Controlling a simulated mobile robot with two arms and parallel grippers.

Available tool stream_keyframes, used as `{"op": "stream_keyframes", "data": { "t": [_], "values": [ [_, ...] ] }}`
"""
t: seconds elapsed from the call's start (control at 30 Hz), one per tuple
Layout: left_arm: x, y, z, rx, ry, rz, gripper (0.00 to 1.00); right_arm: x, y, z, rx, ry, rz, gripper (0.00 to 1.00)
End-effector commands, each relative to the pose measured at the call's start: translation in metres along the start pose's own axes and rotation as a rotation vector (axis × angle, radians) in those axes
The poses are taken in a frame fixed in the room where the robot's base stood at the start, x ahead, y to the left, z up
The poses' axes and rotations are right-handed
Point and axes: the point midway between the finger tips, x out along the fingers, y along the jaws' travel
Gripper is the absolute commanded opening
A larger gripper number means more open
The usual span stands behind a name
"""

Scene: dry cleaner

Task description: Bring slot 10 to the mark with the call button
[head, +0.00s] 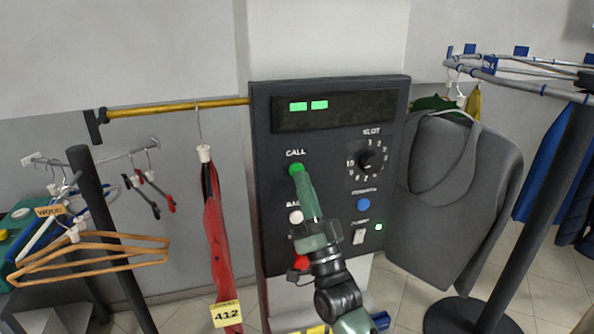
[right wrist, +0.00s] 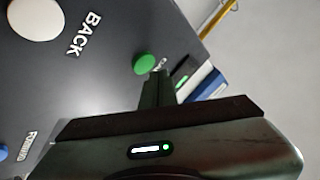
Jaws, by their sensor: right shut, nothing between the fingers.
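The dark control panel (head: 262,140) stands in the middle of the head view. Its green call button (head: 297,169) is at the upper left, below the word CALL; it also shows in the right wrist view (right wrist: 145,64). My right gripper (head: 301,178) is shut and empty, its tips at the lower edge of the call button; I cannot tell whether they touch it. The slot dial (head: 372,160) is right of the button; its setting is too small to read. The display (head: 335,110) shows two green blocks. The carousel rail (head: 530,66) with blue tags is at the right. My left gripper is out of view.
A white back button (head: 295,217), a blue button (head: 363,204), a red button (head: 301,262) and a switch (head: 358,237) with a lit green lamp are close by. A grey garment (head: 455,190) hangs right of the panel. A red garment (head: 215,230) tagged 412 hangs left.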

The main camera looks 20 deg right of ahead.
Motion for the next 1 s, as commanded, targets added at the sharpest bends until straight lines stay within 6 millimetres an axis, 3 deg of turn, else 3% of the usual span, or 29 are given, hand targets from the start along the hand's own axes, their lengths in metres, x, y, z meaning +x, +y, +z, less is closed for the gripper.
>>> {"op": "stream_keyframes", "data": {
  "t": [0.5, 1.0],
  "values": [
    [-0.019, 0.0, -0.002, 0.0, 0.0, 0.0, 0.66, -0.032, -0.024, -0.024, -0.001, -0.001, 0.0, 0.0],
    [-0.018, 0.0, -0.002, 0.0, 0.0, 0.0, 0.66, -0.033, -0.024, -0.024, 0.0, 0.0, 0.0, 0.0]
  ]
}}
